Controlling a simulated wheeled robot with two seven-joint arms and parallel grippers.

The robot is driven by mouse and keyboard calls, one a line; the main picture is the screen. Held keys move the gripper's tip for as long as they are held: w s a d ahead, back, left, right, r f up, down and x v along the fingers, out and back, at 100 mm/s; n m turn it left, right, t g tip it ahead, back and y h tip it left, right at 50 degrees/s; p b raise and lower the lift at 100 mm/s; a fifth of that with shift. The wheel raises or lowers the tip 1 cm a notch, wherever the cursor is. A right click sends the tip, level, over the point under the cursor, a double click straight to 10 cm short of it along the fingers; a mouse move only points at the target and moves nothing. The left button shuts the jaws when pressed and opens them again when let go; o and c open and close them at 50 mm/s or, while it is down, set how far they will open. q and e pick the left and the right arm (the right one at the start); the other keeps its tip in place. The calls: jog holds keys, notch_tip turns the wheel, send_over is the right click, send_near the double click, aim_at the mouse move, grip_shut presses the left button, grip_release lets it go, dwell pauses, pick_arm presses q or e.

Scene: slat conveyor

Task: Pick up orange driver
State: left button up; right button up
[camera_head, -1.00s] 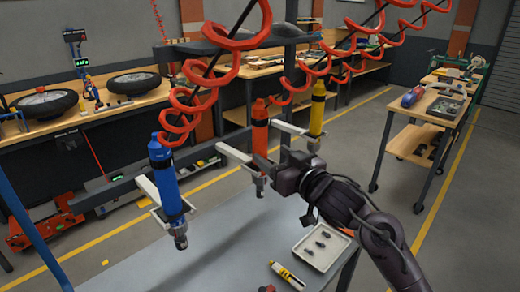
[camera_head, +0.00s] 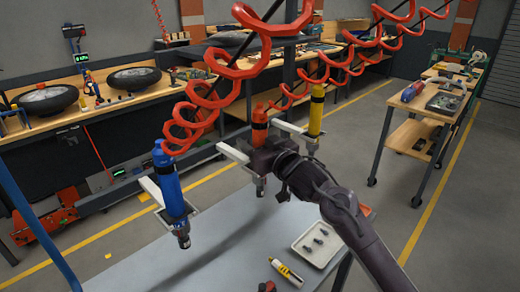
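The orange driver (camera_head: 259,119) hangs upright in its white holder (camera_head: 234,153), between a blue driver (camera_head: 170,186) on the left and a yellow driver (camera_head: 316,112) on the right. Its red coiled hose runs up from its top. My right gripper (camera_head: 262,158) is at the orange driver's middle, in front of it, and hides part of its body. The driver's dark tip shows below the gripper. The fingers are too dark and small to tell whether they are closed on it. My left gripper is not in view.
A grey table (camera_head: 205,262) lies below the drivers. A white tray (camera_head: 320,244) with several small dark parts and a yellow marker-like tool (camera_head: 286,271) lie on its right side. Red coiled hoses cross the space above.

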jog(key=c, duration=0.9)
jog(key=shift+r, duration=0.1)
grip_shut()
